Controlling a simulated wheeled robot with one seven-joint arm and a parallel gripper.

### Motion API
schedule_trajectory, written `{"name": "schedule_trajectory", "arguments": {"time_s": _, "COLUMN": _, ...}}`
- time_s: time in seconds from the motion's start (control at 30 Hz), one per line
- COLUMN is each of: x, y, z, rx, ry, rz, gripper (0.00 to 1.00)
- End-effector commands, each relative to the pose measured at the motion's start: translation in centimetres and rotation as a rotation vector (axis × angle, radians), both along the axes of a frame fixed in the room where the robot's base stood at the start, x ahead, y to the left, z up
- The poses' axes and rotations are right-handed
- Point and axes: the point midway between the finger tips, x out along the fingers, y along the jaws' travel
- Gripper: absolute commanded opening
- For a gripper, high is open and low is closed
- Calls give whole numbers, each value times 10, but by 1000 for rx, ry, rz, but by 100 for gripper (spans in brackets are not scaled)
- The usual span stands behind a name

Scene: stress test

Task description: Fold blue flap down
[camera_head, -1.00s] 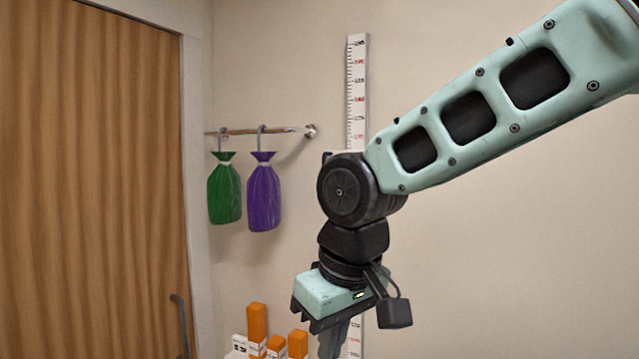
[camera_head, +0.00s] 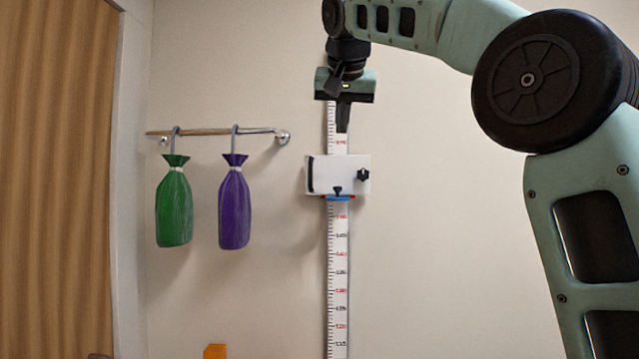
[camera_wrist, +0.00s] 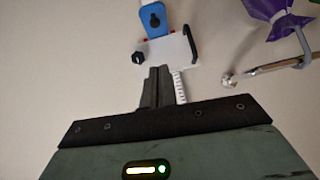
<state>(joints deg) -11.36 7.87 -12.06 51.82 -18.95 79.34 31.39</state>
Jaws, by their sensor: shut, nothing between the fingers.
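The blue flap (camera_head: 341,198) shows as a thin strip, nearly edge-on, at the bottom of a white box (camera_head: 325,164) on the wall ruler. A small dark knob (camera_head: 337,190) stands just above it. In the wrist view the flap (camera_wrist: 150,34) is a blue plate with a dark knob on it, on the far side of the box (camera_wrist: 172,52). My gripper (camera_head: 342,129) points down, shut and empty, above the box's top edge. Its fingers also show in the wrist view (camera_wrist: 158,73), near the box. I cannot tell whether they touch it.
A black handle (camera_head: 310,175) and black knob (camera_head: 362,175) are on the box. The ruler (camera_head: 338,270) runs down the wall. A rail (camera_head: 222,132) at left carries a green bag (camera_head: 174,205) and a purple bag (camera_head: 234,207). The wall to the right is bare.

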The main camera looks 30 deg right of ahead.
Motion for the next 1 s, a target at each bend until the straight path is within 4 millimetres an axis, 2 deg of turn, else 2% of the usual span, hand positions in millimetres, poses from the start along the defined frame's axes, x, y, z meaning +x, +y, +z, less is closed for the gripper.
{"name": "schedule_trajectory", "arguments": {"time_s": 0.37, "x": -2, "y": -5, "z": 5, "rx": -1, "ry": -10, "rz": -18, "gripper": 0}}
{"name": "schedule_trajectory", "arguments": {"time_s": 0.53, "x": 3, "y": -7, "z": -1, "rx": -2, "ry": -8, "rz": -18, "gripper": 0}}
{"name": "schedule_trajectory", "arguments": {"time_s": 0.67, "x": 14, "y": -14, "z": -14, "rx": -1, "ry": -5, "rz": -18, "gripper": 0}}
{"name": "schedule_trajectory", "arguments": {"time_s": 1.0, "x": 59, "y": -39, "z": -61, "rx": -1, "ry": -5, "rz": -18, "gripper": 0}}
